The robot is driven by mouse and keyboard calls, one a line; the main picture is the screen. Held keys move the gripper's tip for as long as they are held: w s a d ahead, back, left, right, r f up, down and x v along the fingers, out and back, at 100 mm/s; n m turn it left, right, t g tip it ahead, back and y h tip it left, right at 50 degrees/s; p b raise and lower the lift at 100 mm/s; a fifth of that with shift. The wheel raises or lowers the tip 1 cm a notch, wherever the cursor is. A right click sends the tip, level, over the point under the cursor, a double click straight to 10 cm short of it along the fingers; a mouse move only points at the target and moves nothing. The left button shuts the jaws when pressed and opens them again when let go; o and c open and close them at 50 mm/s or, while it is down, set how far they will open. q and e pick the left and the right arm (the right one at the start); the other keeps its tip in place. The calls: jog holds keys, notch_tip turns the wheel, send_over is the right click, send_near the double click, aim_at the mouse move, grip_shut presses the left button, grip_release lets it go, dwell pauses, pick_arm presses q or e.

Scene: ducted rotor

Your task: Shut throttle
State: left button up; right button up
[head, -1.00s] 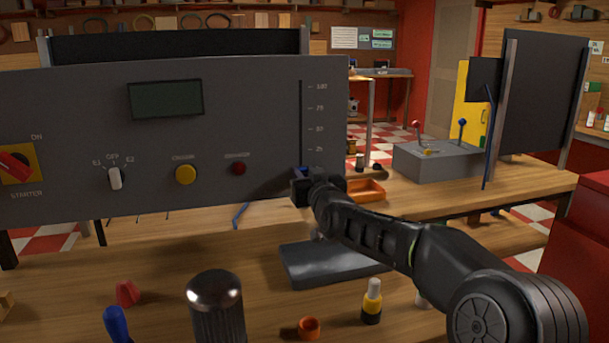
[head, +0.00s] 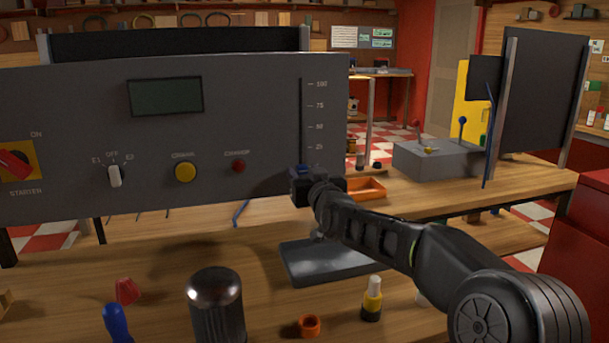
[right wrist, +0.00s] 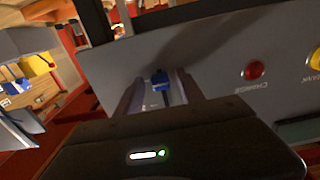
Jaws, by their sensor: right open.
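The grey control panel (head: 60,130) stands upright at the left of the head view. Its throttle is a vertical slot (head: 303,115) with a scale up to 100. The blue throttle knob (head: 304,169) is at the slot's low end, below the 25 mark, partly hidden by my right gripper (head: 317,186). In the right wrist view the blue knob (right wrist: 159,78) shows between the two fingers of the right gripper (right wrist: 160,92), which are open with gaps beside it. My left gripper is not in view.
A red CHARGE button (head: 238,166), yellow CRANK button (head: 185,172), selector switch (head: 115,176) and display (head: 165,97) are on the panel. An orange tray (head: 368,188) and grey lever box (head: 435,162) are behind my right arm. A dark cylinder (head: 216,305) stands in front.

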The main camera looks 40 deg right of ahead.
jog(key=v, duration=0.7)
jog(key=shift+s+b, duration=0.3)
jog(key=shift+b, duration=0.05)
jog(key=shift+a+f, duration=0.1)
